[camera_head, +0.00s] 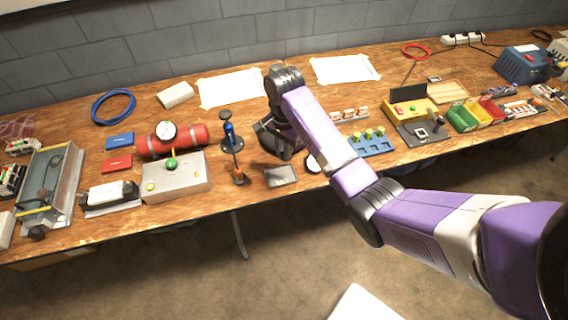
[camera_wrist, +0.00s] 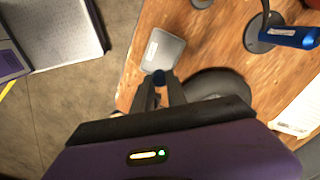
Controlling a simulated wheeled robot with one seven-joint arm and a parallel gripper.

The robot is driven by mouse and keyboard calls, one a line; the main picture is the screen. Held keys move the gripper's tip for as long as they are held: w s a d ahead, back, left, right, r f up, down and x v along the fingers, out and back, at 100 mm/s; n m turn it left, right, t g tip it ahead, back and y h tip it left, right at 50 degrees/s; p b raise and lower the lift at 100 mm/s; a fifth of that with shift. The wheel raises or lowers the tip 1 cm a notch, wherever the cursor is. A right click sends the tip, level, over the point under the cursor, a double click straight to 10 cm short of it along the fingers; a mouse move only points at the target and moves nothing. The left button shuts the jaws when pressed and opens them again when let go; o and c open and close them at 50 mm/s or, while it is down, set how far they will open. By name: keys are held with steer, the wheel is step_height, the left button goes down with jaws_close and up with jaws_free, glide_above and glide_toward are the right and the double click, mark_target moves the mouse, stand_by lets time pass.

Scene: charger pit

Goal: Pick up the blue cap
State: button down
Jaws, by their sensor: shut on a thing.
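The blue cap (camera_wrist: 159,76) shows as a small dark blue round thing between my fingertips in the wrist view. My gripper (camera_wrist: 160,82) is shut on it, and the fingers cover part of it. In the head view my gripper (camera_head: 280,143) is over the middle of the workbench, partly hidden by my arm. The blue cap cannot be made out in the head view.
A grey flat box (camera_head: 281,176) lies near the bench's front edge; it also shows beyond my fingertips in the wrist view (camera_wrist: 163,50). A blue tool on a black stand (camera_head: 230,133) stands left of my gripper. A blue rack (camera_head: 375,147) is to the right.

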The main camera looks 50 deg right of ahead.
step_height(320, 180, up, 9)
steer(key=p, duration=0.3)
steer(key=shift+f+p, duration=0.1)
steer(key=shift+p, duration=0.25)
steer(key=shift+r+p, duration=0.8)
steer(key=shift+p, duration=0.05)
steer(key=shift+f, duration=0.1)
stand_by(0.3)
